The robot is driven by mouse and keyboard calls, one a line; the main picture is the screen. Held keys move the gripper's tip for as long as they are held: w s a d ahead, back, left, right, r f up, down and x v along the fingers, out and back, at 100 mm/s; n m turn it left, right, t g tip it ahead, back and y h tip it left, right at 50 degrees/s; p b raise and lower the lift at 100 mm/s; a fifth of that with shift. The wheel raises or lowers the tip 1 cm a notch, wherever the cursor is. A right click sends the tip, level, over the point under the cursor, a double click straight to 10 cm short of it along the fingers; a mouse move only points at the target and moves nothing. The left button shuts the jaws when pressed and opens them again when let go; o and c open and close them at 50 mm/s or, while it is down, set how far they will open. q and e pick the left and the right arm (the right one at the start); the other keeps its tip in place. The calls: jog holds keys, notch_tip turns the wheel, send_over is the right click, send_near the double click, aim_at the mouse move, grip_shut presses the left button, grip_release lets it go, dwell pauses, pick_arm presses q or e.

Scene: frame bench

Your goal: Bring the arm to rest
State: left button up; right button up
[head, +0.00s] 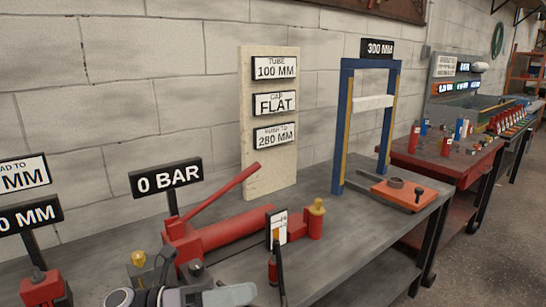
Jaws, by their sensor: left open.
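My left gripper (228,294) shows at the bottom edge of the head view, partly cut off by the frame. It is open, and I see nothing held in it. It is in front of the red hydraulic pump (215,236) with its long raised lever, on the grey bench (325,242). A dark upright tool with a red part (273,268) stands just right of the gripper; I cannot tell whether they touch. My right gripper is not in view.
A "0 BAR" sign (166,177) stands behind the pump. A blue press frame (343,130) and an orange plate (411,194) are farther right. A pale board (257,172) leans against the wall. Bare bench top lies between pump and frame.

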pick_arm(q)
jog(key=s+a+f+n+t+y+p, duration=0.1)
jog(key=a+f+n+t+y+p, duration=0.25)
jog(key=n, duration=0.65)
jog(key=s+a+f+n+t+y, duration=0.1)
jog(key=a+f+n+t+y, duration=0.35)
jog(key=n, duration=0.65)
jog(key=s+a+f+n+t+y+p, duration=0.15)
jog(key=n+t+y, duration=0.25)
jog(key=n+t, duration=0.45)
jog(key=s+a+f+n+g+y+p, duration=0.2)
jog(key=s+a+f+n+g+y, duration=0.3)
jog(key=s+f+n+g, duration=0.3)
jog(key=s+f+n, duration=0.4)
jog(key=s, duration=0.1)
jog(key=shift+o, duration=0.3)
jog(key=shift+w, duration=0.1)
